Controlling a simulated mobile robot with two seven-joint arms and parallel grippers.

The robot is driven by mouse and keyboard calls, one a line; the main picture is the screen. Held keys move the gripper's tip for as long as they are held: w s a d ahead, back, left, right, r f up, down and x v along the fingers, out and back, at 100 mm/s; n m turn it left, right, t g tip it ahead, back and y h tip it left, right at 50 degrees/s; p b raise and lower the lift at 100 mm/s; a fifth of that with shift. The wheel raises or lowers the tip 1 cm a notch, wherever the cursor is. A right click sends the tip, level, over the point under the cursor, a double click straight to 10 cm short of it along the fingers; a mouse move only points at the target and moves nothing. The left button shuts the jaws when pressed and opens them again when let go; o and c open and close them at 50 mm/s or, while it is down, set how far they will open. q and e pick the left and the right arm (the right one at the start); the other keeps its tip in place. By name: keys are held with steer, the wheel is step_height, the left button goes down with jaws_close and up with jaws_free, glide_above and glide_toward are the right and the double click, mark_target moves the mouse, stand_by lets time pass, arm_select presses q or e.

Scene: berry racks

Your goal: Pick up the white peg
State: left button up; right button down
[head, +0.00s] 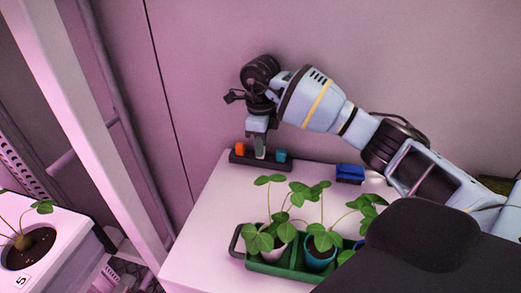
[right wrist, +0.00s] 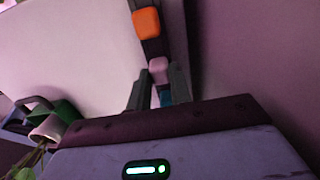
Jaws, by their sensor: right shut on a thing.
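A dark peg rack (head: 240,160) stands at the back left of the white table. An orange peg (head: 240,149) is at its left end and a teal peg (head: 281,155) toward its right end. My right gripper (head: 260,150) points down over the rack between these two. In the right wrist view, the gripper (right wrist: 160,82) is shut on the white peg (right wrist: 159,67), with the orange peg (right wrist: 146,23) beyond it. A teal part (right wrist: 166,97) shows partly behind the fingers. Whether the white peg is still seated is unclear. My left gripper is not in view.
A green tray (head: 285,271) with potted plants stands at the table's front. A blue object (head: 350,172) lies right of the rack. The wall is close behind the rack. A white planter (head: 68,237) with a plant stands at the far left.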

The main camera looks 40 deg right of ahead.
steer(key=shift+r, duration=0.45)
steer(key=r, duration=0.2)
steer(key=shift+s+a+r, duration=0.1)
steer(key=shift+s+r, duration=0.15)
steer(key=shift+r, duration=0.05)
steer(key=s+a, duration=0.3)
steer(key=s, duration=0.4)
steer(key=s+a+r, duration=0.1)
steer(key=s+a, duration=0.2)
steer(key=s, duration=0.4)
steer(key=shift+r, duration=0.25)
steer(key=shift+s, duration=0.1)
steer(key=shift+r, duration=0.1)
